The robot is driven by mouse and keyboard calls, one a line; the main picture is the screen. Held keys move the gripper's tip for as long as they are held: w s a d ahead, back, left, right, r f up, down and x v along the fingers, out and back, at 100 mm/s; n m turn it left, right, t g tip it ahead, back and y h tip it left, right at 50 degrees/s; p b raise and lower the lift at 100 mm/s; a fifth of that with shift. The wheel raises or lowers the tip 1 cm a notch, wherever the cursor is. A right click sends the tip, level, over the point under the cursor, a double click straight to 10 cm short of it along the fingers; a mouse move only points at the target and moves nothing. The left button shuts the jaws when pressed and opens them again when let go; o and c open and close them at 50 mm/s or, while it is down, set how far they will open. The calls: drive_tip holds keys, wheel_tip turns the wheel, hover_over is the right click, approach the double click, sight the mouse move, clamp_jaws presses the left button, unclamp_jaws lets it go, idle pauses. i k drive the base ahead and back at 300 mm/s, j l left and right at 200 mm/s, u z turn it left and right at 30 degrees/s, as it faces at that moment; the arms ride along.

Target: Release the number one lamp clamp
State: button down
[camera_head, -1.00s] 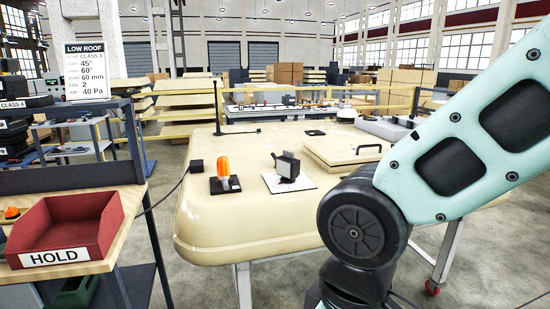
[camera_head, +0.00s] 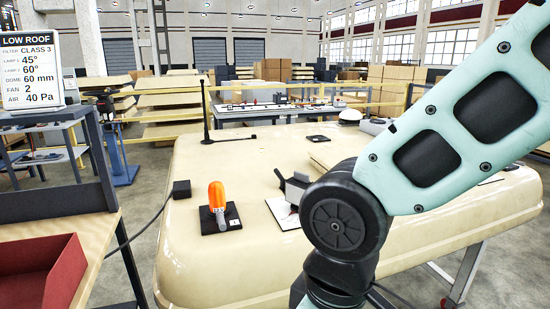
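An orange lamp (camera_head: 217,196) stands upright on a dark square base on the cream roof panel (camera_head: 190,270). A small grey metal part (camera_head: 221,217) sits at its front, possibly the clamp; whether it is closed is too small to tell. A small white label (camera_head: 236,224) lies on the base, its number not clearly readable. To its right, a dark grey boxy fitting (camera_head: 293,187) stands on a white plate, partly hidden by my arm. My arm crosses the right side; my gripper is out of view.
A black box (camera_head: 181,189) with a cable sits at the roof's left edge. A black post (camera_head: 207,125) stands behind. Bare roof lies in front of the lamp.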

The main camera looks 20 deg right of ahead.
sight(282, 180)
drive_tip(key=i, duration=1.15)
